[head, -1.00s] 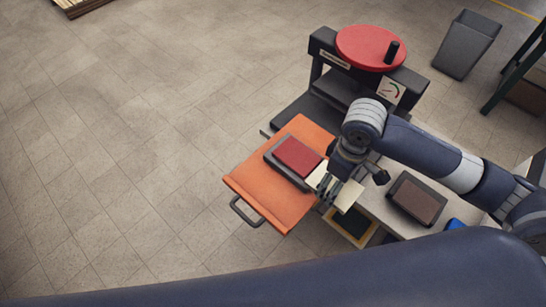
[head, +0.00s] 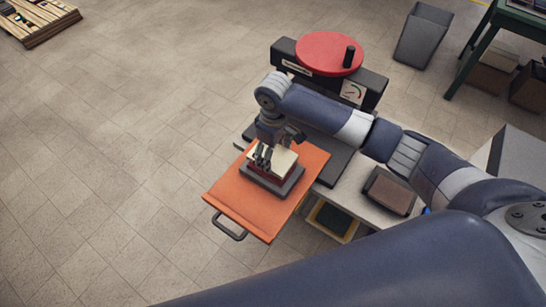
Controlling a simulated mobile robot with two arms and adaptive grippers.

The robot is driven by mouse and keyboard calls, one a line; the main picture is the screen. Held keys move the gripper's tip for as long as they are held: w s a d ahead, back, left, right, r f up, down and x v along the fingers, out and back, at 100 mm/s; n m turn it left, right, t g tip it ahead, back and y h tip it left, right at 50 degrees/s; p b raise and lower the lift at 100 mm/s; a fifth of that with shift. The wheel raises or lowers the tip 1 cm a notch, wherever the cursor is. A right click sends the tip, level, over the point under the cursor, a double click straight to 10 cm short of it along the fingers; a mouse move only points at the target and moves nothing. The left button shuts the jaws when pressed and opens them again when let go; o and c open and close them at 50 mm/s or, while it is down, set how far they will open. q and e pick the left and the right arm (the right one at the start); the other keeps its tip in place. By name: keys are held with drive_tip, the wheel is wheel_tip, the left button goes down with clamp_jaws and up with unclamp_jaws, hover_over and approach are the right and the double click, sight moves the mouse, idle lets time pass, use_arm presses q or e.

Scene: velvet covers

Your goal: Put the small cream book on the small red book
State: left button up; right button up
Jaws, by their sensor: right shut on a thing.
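The small cream book (head: 284,160) is over the small red book (head: 282,176), whose red edge shows beneath it. Both are above a dark grey block or book (head: 288,187) on the orange tray (head: 232,195). My right gripper (head: 263,160) is shut on the cream book, coming down from above. The fingers hide part of the stack, and I cannot tell if the cream book touches the red one. My left gripper is not in view.
A press with a red wheel (head: 318,48) stands behind the tray. A brown book in a dark tray (head: 392,192) lies on the pale bench (head: 352,190) to the right. A grey bin (head: 424,35) stands on the floor. The floor left of the tray is clear.

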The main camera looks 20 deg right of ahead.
sight(273, 159)
wheel_tip(273, 159, down, 3)
drive_tip(key=shift+w+a+f+p, duration=0.1)
drive_tip(key=shift+p, duration=0.4)
drive_tip(key=shift+f, duration=0.15)
drive_tip(key=shift+f, duration=0.15)
drive_tip(key=o, duration=1.1)
wheel_tip(273, 159, up, 12)
drive_tip(key=shift+r+b, duration=0.2)
drive_tip(key=shift+b, duration=0.5)
